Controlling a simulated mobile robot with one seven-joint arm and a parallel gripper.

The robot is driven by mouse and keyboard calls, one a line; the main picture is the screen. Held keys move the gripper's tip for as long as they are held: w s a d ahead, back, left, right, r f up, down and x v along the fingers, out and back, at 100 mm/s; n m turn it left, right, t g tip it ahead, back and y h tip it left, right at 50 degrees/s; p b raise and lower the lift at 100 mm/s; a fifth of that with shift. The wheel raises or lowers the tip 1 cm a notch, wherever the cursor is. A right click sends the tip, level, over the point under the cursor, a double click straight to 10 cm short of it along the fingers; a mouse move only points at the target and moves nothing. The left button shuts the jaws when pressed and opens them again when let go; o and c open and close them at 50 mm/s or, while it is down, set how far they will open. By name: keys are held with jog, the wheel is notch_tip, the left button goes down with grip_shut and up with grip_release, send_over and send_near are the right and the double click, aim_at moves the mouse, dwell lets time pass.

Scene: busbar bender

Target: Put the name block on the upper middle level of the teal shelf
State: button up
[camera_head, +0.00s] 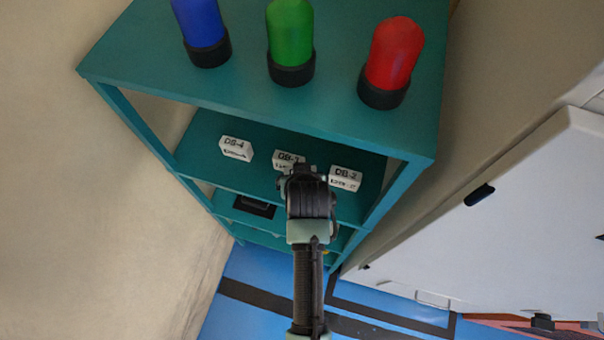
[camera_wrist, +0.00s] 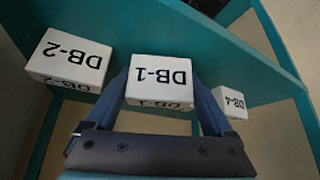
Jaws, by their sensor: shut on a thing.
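The white name block marked DB-1 (camera_wrist: 160,80) is between the two fingers of my gripper (camera_wrist: 163,100) in the wrist view. My gripper is shut on it. In the head view the name block (camera_head: 287,158) is partly hidden behind my gripper (camera_head: 301,172). It is inside the teal shelf (camera_head: 330,112), at the level just below the top board, between two other white blocks. I cannot tell whether it rests on the board or is slightly above it.
Block DB-4 (camera_head: 236,148) stands left and block DB-2 (camera_head: 345,179) right on the same level. Blue (camera_head: 200,22), green (camera_head: 290,35) and red (camera_head: 394,55) lamps stand on top. A dark box (camera_head: 254,206) sits lower. A white cabinet (camera_head: 500,225) is at right.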

jog(key=shift+d+f+p, duration=0.1)
jog(key=shift+f+p, duration=0.1)
jog(key=shift+p, duration=0.15)
jog(key=shift+f, duration=0.25)
jog(key=o, duration=1.1)
jog(key=shift+f, duration=0.1)
jog(key=shift+s+d+r, duration=0.1)
jog(key=shift+s+r, duration=0.2)
jog(key=shift+r, duration=0.3)
jog(key=v, duration=1.1)
jog(key=shift+b, duration=0.4)
